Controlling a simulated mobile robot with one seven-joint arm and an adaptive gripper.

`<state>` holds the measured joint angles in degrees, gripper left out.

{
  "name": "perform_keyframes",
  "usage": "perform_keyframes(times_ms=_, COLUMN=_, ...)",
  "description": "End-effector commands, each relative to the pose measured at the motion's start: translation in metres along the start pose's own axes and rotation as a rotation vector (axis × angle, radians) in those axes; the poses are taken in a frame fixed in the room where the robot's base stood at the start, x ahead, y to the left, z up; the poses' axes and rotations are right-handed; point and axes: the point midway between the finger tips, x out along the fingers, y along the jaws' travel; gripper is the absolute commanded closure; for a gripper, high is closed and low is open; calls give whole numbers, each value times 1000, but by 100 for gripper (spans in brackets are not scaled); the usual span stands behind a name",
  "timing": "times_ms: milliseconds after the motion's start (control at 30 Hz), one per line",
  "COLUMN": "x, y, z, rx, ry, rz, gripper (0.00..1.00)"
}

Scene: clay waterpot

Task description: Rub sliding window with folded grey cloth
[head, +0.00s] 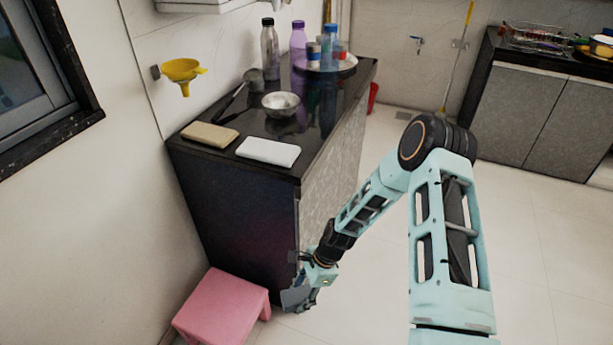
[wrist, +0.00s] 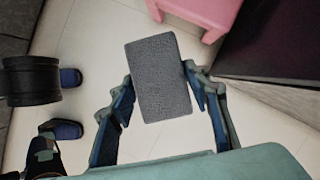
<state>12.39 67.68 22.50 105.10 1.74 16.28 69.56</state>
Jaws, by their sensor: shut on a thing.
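The folded grey cloth (wrist: 158,75) is a dark grey rectangle between the two fingers of my gripper (wrist: 160,88) in the wrist view. My gripper is shut on it and holds it above the pale floor. In the head view my gripper (head: 299,297) hangs low beside the counter's near corner, right of the pink stool; the cloth is hard to tell from the fingers there. The sliding window (head: 28,75), with a dark frame and glass, is in the left wall at the upper left, well apart from my gripper. Only part of it shows.
A pink stool (head: 222,308) stands by the dark counter (head: 235,215). On the counter are a tan block (head: 210,136), a white block (head: 268,151), a metal bowl (head: 281,104) and bottles. A yellow funnel (head: 183,71) hangs on the wall.

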Motion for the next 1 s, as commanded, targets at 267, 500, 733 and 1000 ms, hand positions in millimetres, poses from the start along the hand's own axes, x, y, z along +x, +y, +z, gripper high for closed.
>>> perform_keyframes(times_ms=267, x=-88, y=-30, z=-10, rx=-348, ry=6, rz=136, gripper=75)
perform_keyframes(times_ms=500, x=-191, y=-36, z=-16, rx=-675, ry=8, rz=271, gripper=75)
perform_keyframes(times_ms=733, x=-314, y=-21, z=-15, rx=-982, ry=9, rz=403, gripper=75)
perform_keyframes(times_ms=1000, x=-417, y=8, z=0, rx=-1191, ry=2, rz=494, gripper=75)
